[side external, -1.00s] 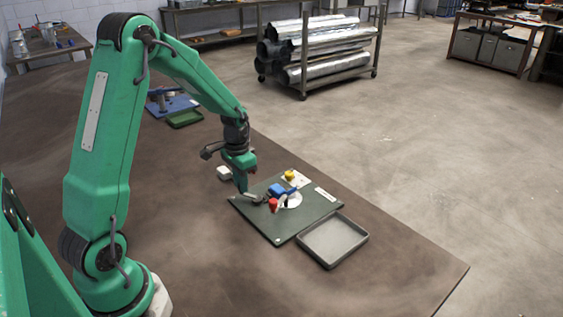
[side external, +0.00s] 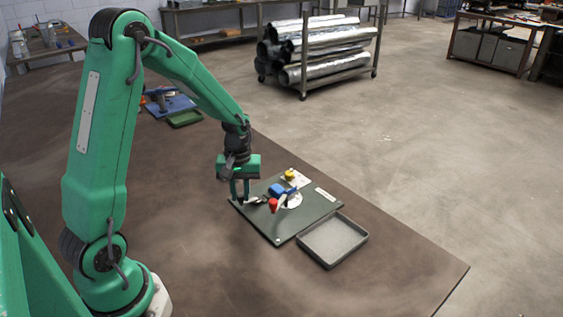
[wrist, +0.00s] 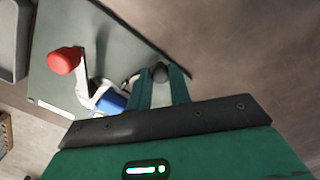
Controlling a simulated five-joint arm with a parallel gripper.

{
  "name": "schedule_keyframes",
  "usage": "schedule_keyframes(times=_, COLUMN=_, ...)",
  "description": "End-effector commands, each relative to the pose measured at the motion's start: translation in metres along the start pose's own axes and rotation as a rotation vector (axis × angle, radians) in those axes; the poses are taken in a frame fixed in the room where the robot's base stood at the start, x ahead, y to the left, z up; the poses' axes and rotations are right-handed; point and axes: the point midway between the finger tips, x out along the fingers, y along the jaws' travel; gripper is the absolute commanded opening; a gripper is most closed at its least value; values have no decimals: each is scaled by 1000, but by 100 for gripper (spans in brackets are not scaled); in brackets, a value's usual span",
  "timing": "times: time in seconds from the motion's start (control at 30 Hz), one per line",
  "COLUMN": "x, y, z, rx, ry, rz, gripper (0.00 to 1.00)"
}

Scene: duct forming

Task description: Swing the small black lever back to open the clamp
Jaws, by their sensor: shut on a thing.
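The clamp stands on a dark green plate (side external: 285,232). It has a blue body (side external: 277,190) and a red knob (side external: 273,205) on a pale arm. The wrist view also shows the red knob (wrist: 63,61) at upper left and the blue body (wrist: 111,102) beside my fingers. My gripper (side external: 241,197) is low at the plate's left corner. In the wrist view, the small black lever's rounded end (wrist: 159,72) sits between my two fingertips, and the gripper is shut on it. The fingers hide part of the lever.
A grey tray (side external: 361,239) adjoins the plate's front right side. A yellow knob (side external: 290,174) stands on a pale piece at the plate's back. A blue fixture (side external: 178,104) and green tray (side external: 186,119) lie farther back. The brown table is clear at front right.

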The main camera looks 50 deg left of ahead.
Motion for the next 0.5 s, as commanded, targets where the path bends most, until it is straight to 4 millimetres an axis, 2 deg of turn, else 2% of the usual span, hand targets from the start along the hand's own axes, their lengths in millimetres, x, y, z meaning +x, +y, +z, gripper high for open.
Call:
schedule_keyframes(times=0.2, x=0, y=4, z=5, rx=-128, ry=-2, rz=-2, gripper=0)
schedule_keyframes(times=0.5, x=0, y=7, z=8, rx=-199, ry=-4, rz=-5, gripper=0)
